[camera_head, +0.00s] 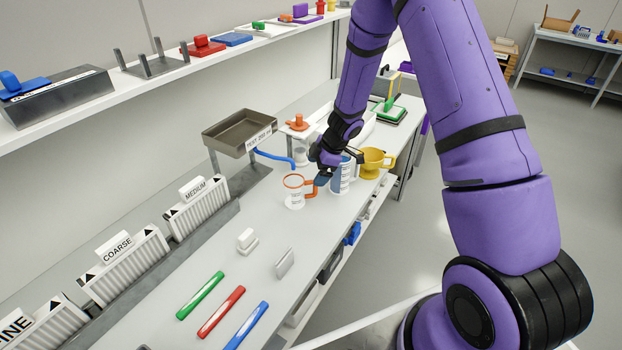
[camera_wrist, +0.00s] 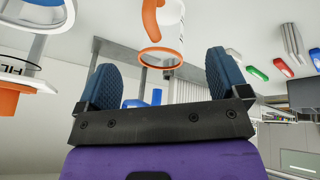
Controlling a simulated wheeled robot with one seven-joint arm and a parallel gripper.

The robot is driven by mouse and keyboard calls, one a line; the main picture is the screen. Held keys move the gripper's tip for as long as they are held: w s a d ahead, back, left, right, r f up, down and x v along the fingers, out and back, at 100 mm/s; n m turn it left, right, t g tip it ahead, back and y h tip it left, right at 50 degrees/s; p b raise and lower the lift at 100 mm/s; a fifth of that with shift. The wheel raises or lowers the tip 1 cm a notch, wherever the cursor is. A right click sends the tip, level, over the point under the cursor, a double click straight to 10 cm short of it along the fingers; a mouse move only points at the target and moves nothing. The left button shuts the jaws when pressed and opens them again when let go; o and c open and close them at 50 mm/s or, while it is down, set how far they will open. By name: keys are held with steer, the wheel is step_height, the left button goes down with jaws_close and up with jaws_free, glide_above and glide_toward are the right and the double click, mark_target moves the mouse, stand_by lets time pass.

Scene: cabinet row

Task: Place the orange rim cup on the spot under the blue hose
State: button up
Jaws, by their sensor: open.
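The white cup with an orange rim and orange handle (camera_head: 294,192) stands upright on the bench. In the wrist view, the picture is upside down and the orange rim cup (camera_wrist: 166,32) shows ahead, between the two fingers in the picture. My gripper (camera_head: 321,172) is open and empty, close to the handle side of the cup; contact cannot be told. Its blue finger pads show apart in the wrist view (camera_wrist: 166,80). The blue hose (camera_head: 275,158) runs from the tray and ends just behind the cup. The spot under its end is partly hidden by my gripper.
A white cup with a blue rim (camera_head: 343,180) and a yellow cup (camera_head: 372,163) stand close right of my gripper. A metal tray (camera_head: 239,132) is raised behind. Red, green and blue pens (camera_head: 221,312) lie in front; bench between them and the cup holds small white blocks (camera_head: 247,242).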

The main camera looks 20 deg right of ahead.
steer(key=w+d+r+m+t+h, duration=0.1)
steer(key=d+r+m+t+h, duration=0.1)
steer(key=r, duration=0.7)
steer(key=d+r+m+t+h, duration=0.1)
steer(key=d+r+m+t, duration=0.1)
steer(key=r, duration=0.7)
steer(key=s+d+r+m+t+h, duration=0.1)
steer(key=s+d+r+m+h, duration=0.2)
steer(key=r, duration=0.4)
steer(key=s+r+m+t+h, duration=0.1)
steer(key=s+r+m, duration=0.1)
steer(key=s+r, duration=0.4)
steer(key=s+r+m+g, duration=0.2)
steer(key=s+r+m, duration=0.4)
steer(key=s, duration=0.8)
steer(key=s+a+r+m+g+y, duration=0.1)
steer(key=s+a+y, duration=0.2)
steer(key=s, duration=1.1)
steer(key=a, duration=0.3)
steer(key=shift+s+r, duration=0.15)
